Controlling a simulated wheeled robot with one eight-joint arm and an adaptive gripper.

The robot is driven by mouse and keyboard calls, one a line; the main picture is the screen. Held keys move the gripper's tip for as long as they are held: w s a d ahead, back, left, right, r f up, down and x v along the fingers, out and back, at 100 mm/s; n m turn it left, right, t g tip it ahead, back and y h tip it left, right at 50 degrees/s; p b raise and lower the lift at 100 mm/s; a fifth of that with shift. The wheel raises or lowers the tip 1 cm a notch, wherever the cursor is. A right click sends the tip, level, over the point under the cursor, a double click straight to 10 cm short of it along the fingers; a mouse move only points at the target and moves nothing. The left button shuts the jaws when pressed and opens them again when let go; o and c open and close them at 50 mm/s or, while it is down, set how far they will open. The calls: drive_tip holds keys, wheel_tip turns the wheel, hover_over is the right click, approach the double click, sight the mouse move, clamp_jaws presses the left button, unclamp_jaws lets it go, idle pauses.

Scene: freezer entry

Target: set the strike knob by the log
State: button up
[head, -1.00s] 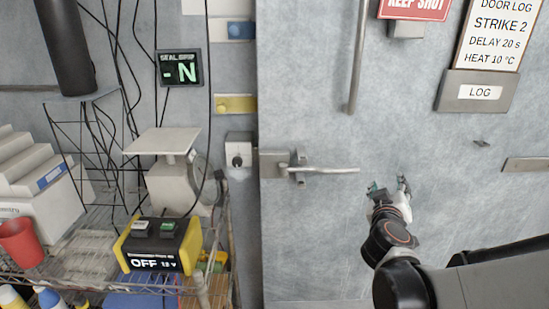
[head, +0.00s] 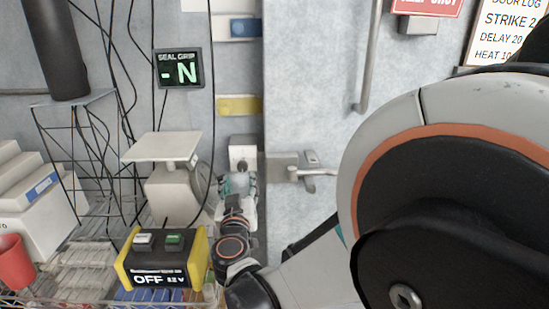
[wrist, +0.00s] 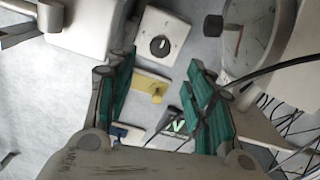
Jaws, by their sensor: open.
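A small black rotary knob on a pale square plate (head: 242,154) is on the wall left of the door handle. In the wrist view the knob (wrist: 161,45) shows a light pointer mark; I cannot read any label or scale on it. My gripper (head: 238,182) is just below the plate in the head view, its fingers open and empty. In the wrist view the green-padded fingers (wrist: 163,72) stand either side of the knob's line, apart from it. The door log (head: 507,32) at upper right reads STRIKE 2, with DELAY and HEAT lines partly cut off.
A yellow plate (head: 238,106) and a blue one (head: 241,29) are above the knob. The lever handle (head: 312,172) is close at right. A scale (head: 170,180), hanging cables, the SEAL GRIP display (head: 179,69) and a yellow-black box (head: 162,262) crowd the left.

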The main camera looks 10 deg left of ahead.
sight(242, 168)
drive_tip(key=b+x, duration=0.2)
drive_tip(key=x, duration=0.9)
drive_tip(key=shift+w, duration=0.1)
drive_tip(key=c, duration=1.1)
